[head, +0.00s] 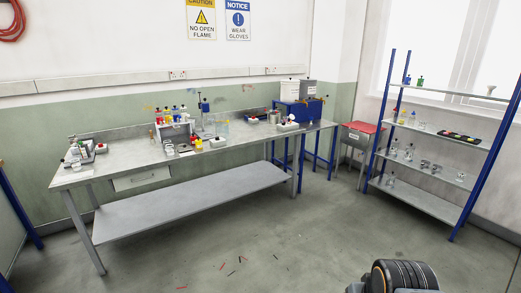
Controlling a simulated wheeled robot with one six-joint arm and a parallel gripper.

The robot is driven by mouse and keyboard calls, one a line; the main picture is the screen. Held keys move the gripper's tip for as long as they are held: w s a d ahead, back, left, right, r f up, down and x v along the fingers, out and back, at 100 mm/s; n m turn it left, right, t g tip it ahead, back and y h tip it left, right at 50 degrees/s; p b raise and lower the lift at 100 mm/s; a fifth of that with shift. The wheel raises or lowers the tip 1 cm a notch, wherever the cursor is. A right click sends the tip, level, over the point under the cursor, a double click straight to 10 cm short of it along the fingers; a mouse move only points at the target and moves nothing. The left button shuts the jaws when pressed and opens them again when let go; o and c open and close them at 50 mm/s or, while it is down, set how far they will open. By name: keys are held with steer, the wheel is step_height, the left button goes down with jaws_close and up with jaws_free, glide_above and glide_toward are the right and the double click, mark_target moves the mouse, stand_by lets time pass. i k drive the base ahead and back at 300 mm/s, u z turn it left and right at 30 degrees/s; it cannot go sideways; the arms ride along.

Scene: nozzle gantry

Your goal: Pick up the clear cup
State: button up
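Several small clear vessels (425,165) stand on the rack's lower shelves at the right. They are too small to tell which of them is the clear cup. A larger clear box-like container (221,127) stands on the long grey table, behind the small bottles. My gripper is not in view; only a dark ribbed part of my own body shows at the bottom right.
The long table (115,160) runs along the back wall with bottles and a blue unit (290,114). A blue-post rack (420,202) stands at the right, with a red-topped stand (362,127) between. Small red and dark bits (222,266) lie on the otherwise open floor.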

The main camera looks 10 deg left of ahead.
mark_target(170, 151)
steer(key=u, duration=0.45)
steer(key=i, duration=2.55)
steer(key=u, duration=1.85)
steer(key=i, duration=1.85)
steer(key=u, duration=0.85)
